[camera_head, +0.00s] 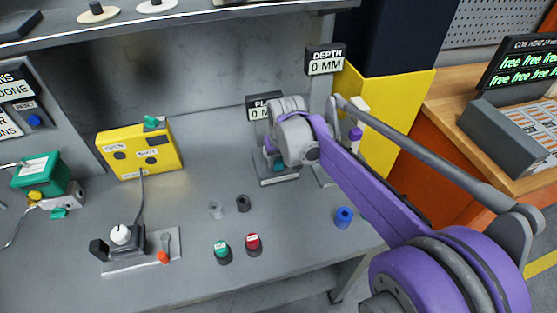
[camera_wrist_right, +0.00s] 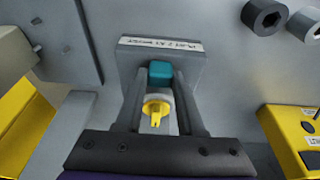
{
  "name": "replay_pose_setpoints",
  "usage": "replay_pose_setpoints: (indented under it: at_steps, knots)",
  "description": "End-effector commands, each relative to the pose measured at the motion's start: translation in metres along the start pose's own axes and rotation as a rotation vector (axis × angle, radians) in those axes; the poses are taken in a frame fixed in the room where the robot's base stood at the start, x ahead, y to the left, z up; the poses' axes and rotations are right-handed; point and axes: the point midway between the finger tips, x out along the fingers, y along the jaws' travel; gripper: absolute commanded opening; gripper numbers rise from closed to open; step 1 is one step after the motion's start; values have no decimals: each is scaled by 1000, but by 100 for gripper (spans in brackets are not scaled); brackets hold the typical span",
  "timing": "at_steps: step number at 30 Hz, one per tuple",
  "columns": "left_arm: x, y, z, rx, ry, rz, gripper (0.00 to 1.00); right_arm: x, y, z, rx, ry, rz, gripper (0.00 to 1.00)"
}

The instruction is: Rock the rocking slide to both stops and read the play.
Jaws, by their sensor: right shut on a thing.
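The rocking slide shows as a teal block (camera_wrist_right: 160,72) on a grey labelled fixture (camera_wrist_right: 190,52) in the right wrist view. My right gripper (camera_wrist_right: 160,82) is shut on the teal block, one finger on each side. A yellow piece with a pale ring (camera_wrist_right: 156,108) sits between the fingers, nearer the palm. In the head view my right gripper (camera_head: 276,162) reaches down at the fixture's base (camera_head: 280,180), and my wrist hides most of it. The play display (camera_head: 262,107) behind it is partly covered; a 0 shows. My left gripper is out of view.
A depth display (camera_head: 325,67) reads 0 MM. A yellow control box (camera_head: 140,152) stands left on the bench. Green (camera_head: 221,249) and red (camera_head: 252,242) knobs and a blue one (camera_head: 344,217) stand in front. A yellow panel (camera_head: 390,110) rises on the right.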

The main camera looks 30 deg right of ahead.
Motion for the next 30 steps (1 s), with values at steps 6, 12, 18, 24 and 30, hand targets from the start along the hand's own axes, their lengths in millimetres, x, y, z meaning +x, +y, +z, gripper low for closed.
replay_pose_setpoints:
  at_steps: [6, 12, 18, 24, 30]
  knots:
    - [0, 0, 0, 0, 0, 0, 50, 0, 0, 0, 0, 0, 0, 0]
    - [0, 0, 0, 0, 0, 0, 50, 0, -1, 0, 0, 0, 0, 0]
    - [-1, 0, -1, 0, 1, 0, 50, 0, -3, 0, 0, 0, 0, 0]
    - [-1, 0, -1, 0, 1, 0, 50, 0, -3, 0, 1, 0, 0, 0]
    - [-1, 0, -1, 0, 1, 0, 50, 0, -3, 0, 0, 0, 0, 0]
